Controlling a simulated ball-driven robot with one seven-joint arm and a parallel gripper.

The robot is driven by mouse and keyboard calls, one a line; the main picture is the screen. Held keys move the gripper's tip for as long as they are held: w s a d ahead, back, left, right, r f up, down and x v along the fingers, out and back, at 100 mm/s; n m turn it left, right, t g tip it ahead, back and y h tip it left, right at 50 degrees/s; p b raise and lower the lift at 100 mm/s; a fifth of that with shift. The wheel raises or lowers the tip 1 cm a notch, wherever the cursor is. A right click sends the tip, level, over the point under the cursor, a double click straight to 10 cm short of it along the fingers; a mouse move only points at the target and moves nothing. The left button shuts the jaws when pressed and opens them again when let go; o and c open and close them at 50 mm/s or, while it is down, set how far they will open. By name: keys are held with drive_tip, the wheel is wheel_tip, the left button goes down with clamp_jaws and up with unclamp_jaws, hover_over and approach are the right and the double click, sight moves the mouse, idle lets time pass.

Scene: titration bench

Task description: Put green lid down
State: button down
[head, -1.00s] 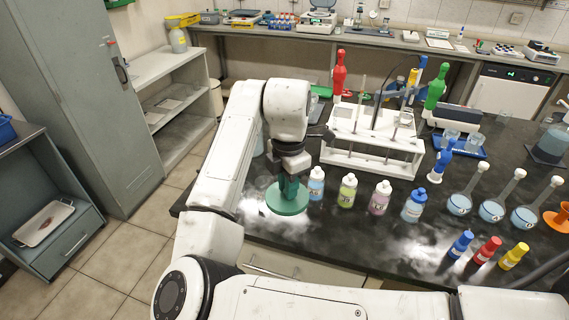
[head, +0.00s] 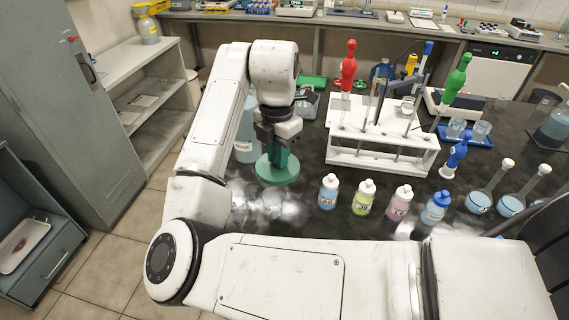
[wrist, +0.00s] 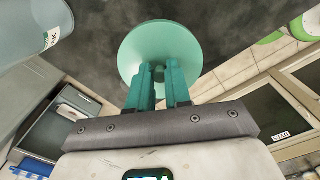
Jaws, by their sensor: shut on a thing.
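The green lid (head: 278,170) is a round disc with a knob, at the left part of the black bench top in the head view. My gripper (head: 276,146) points down at it and is shut on its knob. In the wrist view the lid (wrist: 160,48) lies just past the two teal fingers of my gripper (wrist: 160,78), over the dark bench surface. I cannot tell whether the lid touches the bench or hangs a little above it.
A large container labelled SOAK (head: 244,135) stands just left of the lid. A white rack (head: 382,150) and small bottles, such as the light blue one (head: 328,192), stand to the right. Bare bench (head: 268,205) lies in front of the lid.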

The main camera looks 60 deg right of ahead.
drive_tip(key=w+d+f+b, duration=0.1)
drive_tip(key=d+f, duration=0.2)
drive_tip(key=d, duration=0.1)
drive_tip(key=w+d+f+b, duration=0.1)
drive_tip(key=d+f+b, duration=0.1)
drive_tip(key=d+f, duration=0.1)
drive_tip(key=w+d+f+b, duration=0.2)
drive_tip(key=d, duration=0.3)
drive_tip(key=shift+f, duration=0.4)
drive_tip(key=shift+w+d+f, duration=0.15)
drive_tip(key=shift+d+f, duration=0.1)
drive_tip(key=shift+d, duration=0.1)
drive_tip(key=shift+d+f, duration=0.25)
drive_tip(key=shift+f, duration=0.05)
drive_tip(key=shift+w+f, duration=0.1)
drive_tip(key=shift+f, duration=1.45)
drive_tip(key=shift+f, duration=0.1)
drive_tip(key=c, duration=1.1)
unclamp_jaws()
drive_tip(key=shift+o, duration=0.2)
